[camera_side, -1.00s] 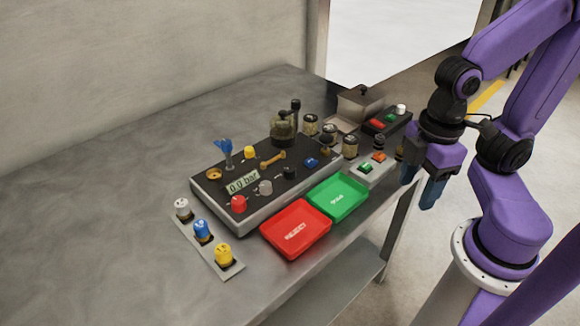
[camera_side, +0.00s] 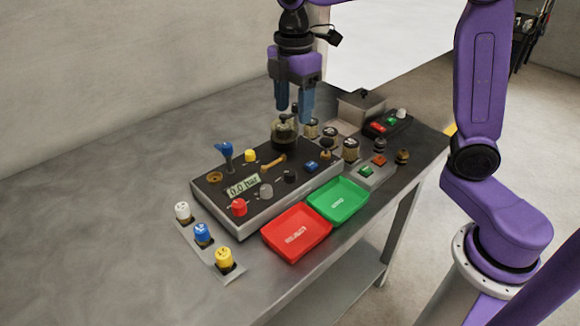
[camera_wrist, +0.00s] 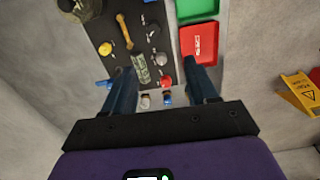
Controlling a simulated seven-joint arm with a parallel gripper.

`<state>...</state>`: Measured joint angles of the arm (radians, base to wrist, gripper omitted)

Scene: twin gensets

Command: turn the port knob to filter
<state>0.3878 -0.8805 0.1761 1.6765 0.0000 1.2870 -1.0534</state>
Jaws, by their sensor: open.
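A dark control panel (camera_side: 215,180) on the bench carries several knobs, with labels too small to read, so I cannot tell which is the port knob. Along its front edge are a red knob (camera_side: 239,207), a grey knob (camera_side: 266,192) and a black knob (camera_side: 290,176); a yellow knob (camera_side: 250,156) sits farther back. A brass lever (camera_side: 273,163) lies mid-panel beside a display (camera_side: 243,187) reading 0.0 bar. My gripper (camera_side: 294,112) is open and empty, pointing down above the panel's far end. In the wrist view its fingers (camera_wrist: 161,88) are spread, with the grey knob (camera_wrist: 162,59) beyond them.
Red (camera_side: 297,232) and green (camera_side: 338,200) trays lie before the panel. A glass-like bowl (camera_side: 284,137) stands at its far end, just below my fingers. A blue handle (camera_side: 226,152) rises at the back left. White, blue and yellow plugs (camera_side: 224,257) line the left. Bare bench lies left.

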